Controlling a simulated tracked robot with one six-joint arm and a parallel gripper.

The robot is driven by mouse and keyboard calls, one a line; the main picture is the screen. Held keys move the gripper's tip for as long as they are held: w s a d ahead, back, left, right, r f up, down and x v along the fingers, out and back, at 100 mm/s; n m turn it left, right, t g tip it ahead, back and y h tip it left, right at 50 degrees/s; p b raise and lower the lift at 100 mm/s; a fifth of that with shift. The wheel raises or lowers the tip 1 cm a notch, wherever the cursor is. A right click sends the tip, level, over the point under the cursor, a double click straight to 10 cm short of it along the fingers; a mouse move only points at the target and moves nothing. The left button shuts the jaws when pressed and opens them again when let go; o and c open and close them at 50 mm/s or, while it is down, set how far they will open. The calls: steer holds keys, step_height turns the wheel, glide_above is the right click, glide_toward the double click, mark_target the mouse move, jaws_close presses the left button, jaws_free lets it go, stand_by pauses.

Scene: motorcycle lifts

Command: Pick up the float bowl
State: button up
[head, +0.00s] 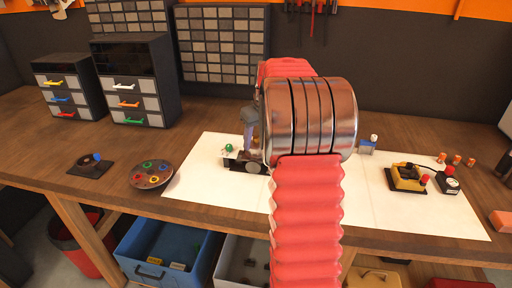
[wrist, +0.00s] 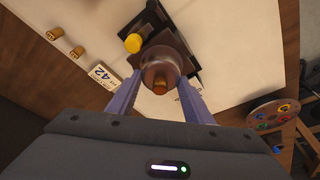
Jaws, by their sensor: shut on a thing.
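The float bowl (wrist: 158,70) is a rounded, shiny grey-brown metal piece with an orange-brown bit at its near side in the wrist view. My gripper (wrist: 159,84) is shut on it, with one finger on each side. The bowl is over or at a black holder (wrist: 180,42) on the white mat; I cannot tell if it is clear of it. In the head view my gripper (head: 249,148) points down at the mat left of my arm. The bowl is hard to make out there, and my arm hides part of the area.
A yellow cap (wrist: 133,43) and a tag marked 42 (wrist: 103,75) are close to the bowl. A round dish with coloured rings (head: 151,175) is left. A yellow part (head: 407,178) and a black pot (head: 447,181) are right. Drawer units (head: 133,80) stand at the back left.

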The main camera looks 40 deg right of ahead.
mark_target(256, 137)
steer(key=shift+c, duration=0.9)
step_height(256, 137, up, 10)
stand_by(0.5)
